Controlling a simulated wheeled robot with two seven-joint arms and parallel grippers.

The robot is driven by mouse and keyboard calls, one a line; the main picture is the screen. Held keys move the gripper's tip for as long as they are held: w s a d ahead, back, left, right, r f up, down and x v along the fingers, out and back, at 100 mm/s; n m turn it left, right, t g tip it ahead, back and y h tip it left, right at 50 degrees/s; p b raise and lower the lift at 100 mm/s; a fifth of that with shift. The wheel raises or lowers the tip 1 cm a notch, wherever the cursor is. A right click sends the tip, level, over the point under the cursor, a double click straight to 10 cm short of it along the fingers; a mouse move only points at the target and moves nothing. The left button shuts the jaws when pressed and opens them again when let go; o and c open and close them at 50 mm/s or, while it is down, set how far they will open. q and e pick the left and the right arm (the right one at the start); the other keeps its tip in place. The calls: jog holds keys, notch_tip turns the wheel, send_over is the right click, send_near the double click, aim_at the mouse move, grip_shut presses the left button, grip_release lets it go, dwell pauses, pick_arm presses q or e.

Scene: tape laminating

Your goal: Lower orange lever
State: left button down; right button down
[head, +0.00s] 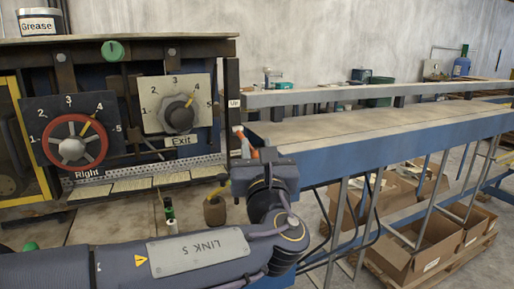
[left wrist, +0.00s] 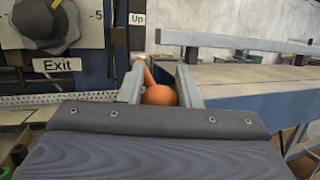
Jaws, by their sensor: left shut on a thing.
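The orange lever (head: 239,133) stands at the right end of the machine, just below a small "Up" label. In the left wrist view its round orange knob (left wrist: 159,95) sits between my two fingers, and its stem leans up and to the left. My left gripper (head: 252,152) is shut on the lever at the knob. In the left wrist view the left gripper (left wrist: 160,88) has one finger on each side of the knob. The lower part of the lever's mount is hidden behind my gripper. My right gripper is not in view.
Left of the lever are the "Exit" dial (head: 180,115) and the red "Right" dial (head: 72,147). A long blue table (head: 390,137) with a raised rail runs to the right. Cardboard boxes (head: 425,245) stand on a pallet below it. A grease can (head: 40,22) sits on top.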

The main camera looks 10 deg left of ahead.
pick_arm(q)
jog(key=shift+w+d+f, duration=0.1)
jog(key=shift+f, duration=0.75)
jog(key=c, duration=1.1)
grip_release()
jog(key=shift+w, duration=0.1)
jog(key=shift+o, duration=0.2)
jog(key=b+v, duration=0.1)
jog(key=v, duration=0.6)
jog(key=shift+s, duration=0.45)
